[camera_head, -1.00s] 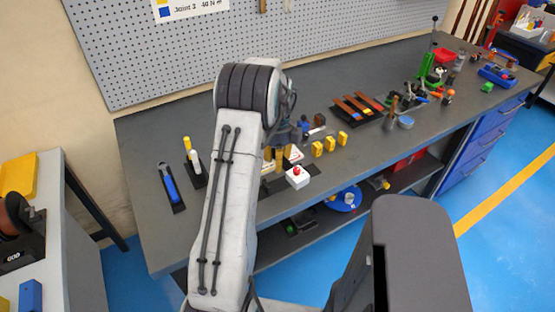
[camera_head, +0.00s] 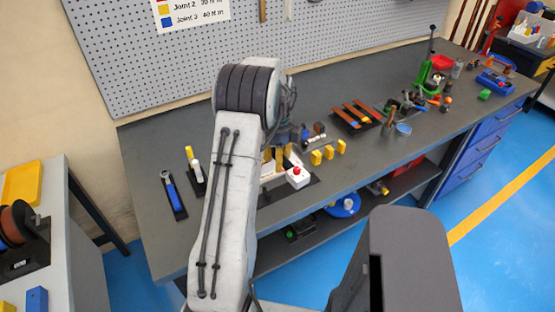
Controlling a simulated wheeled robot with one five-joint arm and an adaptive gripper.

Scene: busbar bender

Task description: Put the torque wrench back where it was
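A wrench-like tool with a blue handle (camera_head: 171,190) lies on a narrow black holder at the left end of the grey workbench. It may be the torque wrench. A yellow-topped tool (camera_head: 189,153) and a white upright piece (camera_head: 196,162) stand just right of it on another black holder.
Several yellow blocks (camera_head: 328,152) stand right of the button box. A black tray with copper-coloured bars (camera_head: 358,115) lies behind them. A green press (camera_head: 425,72) stands farther right. The pegboard (camera_head: 340,30) rises behind. Bench surface is clear between the blue-handled tool and the front edge.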

